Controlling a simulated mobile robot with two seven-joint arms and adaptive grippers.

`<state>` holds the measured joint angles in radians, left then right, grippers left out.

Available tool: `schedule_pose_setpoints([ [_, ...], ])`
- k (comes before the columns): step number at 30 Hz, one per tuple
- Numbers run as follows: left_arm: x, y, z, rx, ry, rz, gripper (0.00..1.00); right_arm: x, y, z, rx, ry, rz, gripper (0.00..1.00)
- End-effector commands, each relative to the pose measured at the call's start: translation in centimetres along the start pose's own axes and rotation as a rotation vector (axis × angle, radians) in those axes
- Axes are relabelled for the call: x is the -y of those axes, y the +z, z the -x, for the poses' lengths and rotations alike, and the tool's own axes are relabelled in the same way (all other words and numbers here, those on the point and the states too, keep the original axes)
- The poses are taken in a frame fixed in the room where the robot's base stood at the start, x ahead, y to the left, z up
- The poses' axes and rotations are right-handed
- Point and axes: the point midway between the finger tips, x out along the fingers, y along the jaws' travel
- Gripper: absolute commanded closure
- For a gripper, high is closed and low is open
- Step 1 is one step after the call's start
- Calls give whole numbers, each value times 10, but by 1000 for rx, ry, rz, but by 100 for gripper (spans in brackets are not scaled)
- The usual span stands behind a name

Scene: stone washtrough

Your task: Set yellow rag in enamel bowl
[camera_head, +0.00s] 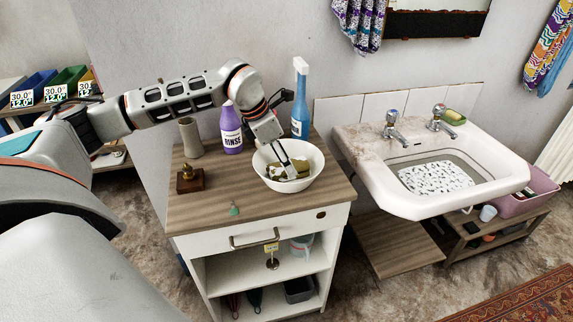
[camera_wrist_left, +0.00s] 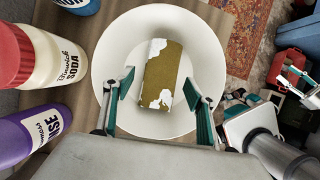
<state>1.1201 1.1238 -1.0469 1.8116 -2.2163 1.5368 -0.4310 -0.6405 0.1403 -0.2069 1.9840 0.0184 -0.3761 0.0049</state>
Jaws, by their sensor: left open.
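The yellow rag (camera_wrist_left: 163,75), mustard with white patches, lies as a folded block inside the white enamel bowl (camera_wrist_left: 207,50). In the head view the rag (camera_head: 275,172) shows in the bowl (camera_head: 308,186), partly behind my gripper. The bowl stands on the wooden top of a small cabinet. My left gripper (camera_wrist_left: 158,95) points down into the bowl with its fingers spread on either side of the rag. It is open, with gaps between fingers and rag.
A purple bottle (camera_head: 231,130) and a blue bottle (camera_head: 300,105) stand behind the bowl. A red-capped soda bottle (camera_wrist_left: 60,60) is close by. The sink (camera_head: 400,205) is right. The front countertop is mostly clear.

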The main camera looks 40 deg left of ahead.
Motion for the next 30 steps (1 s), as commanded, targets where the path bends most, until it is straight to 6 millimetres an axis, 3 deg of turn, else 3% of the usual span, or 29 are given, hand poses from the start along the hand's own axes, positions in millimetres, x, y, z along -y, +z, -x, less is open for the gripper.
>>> schedule_pose_setpoints([
  [6,-1,1,50,3,4,-1,44,1,-4,2,-3,-3,-5,60],
  [12,-1,1,81,3,3,-1,44,2,-4,4,0,-6,-8,60],
  [18,0,0,93,0,0,-1,44,3,-2,5,4,-8,-10,60],
  [30,0,0,94,0,0,-1,44,4,0,5,7,-8,-10,60],
])
